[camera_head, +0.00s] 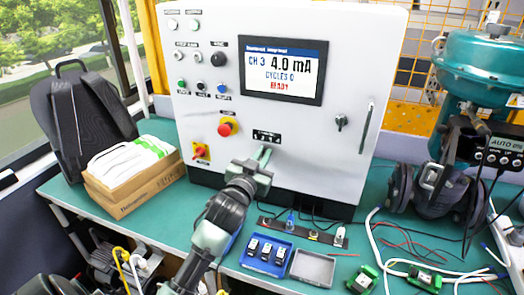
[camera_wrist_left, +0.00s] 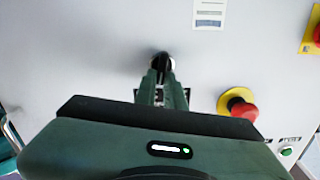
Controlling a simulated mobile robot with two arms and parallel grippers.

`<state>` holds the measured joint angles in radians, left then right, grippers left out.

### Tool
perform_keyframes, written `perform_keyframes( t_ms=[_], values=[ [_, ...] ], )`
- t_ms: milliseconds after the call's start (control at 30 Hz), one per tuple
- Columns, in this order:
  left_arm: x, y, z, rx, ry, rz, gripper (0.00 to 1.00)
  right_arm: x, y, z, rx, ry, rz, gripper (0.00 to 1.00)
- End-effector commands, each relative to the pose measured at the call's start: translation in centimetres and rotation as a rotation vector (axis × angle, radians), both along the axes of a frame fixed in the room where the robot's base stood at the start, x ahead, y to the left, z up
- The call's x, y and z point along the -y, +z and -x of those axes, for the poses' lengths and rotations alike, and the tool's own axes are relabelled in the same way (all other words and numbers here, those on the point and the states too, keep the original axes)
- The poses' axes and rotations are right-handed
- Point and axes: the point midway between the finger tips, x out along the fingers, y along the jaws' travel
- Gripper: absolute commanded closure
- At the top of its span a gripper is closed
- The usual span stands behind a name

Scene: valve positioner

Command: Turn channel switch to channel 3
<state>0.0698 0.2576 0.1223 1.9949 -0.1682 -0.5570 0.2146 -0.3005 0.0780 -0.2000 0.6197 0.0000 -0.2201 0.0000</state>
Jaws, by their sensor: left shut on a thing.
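The control cabinet (camera_head: 345,135) stands on the green bench. Its screen (camera_head: 283,70) reads "CH 3", "4.0 mA", "CYCLES 0" and a red line that seems to say "READY". My left gripper (camera_head: 263,154) is at the lower front panel, just under a small dark label plate. In the left wrist view my left gripper (camera_wrist_left: 162,72) is shut on the channel switch, a small dark knob (camera_wrist_left: 161,60) between its fingertips. The fingers hide most of the knob, so its pointer angle cannot be read. My right gripper is not in view.
A blue tray (camera_head: 245,262), a grey tray (camera_head: 312,268) and loose cables lie on the bench. A teal valve actuator (camera_head: 480,65) stands at right.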

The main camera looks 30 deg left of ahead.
Motion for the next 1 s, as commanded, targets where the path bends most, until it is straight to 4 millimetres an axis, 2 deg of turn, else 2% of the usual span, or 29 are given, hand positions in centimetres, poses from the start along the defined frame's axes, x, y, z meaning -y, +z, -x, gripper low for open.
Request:
perform_keyframes(
  t_ms=[200,667,700,767,800,1000],
  values=[
    [0.11,0.01,-0.03,-0.017,0.0,-0.068,1.0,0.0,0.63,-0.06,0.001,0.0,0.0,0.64],
    [0.14,-0.08,-0.03,-0.02,0.0,-0.085,1.0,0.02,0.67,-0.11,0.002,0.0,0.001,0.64],
    [0.14,-0.08,-0.03,-0.02,0.0,-0.085,0.87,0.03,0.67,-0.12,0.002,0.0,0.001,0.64],
    [0.14,-0.08,-0.03,-0.02,0.0,-0.084,0.71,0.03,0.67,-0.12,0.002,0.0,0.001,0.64],
    [0.14,-0.08,-0.03,-0.02,0.0,-0.084,0.68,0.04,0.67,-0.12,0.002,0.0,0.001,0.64],
    [0.14,-0.06,-0.03,-0.02,0.0,-0.084,0.68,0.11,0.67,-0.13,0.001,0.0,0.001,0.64]
  ],
)
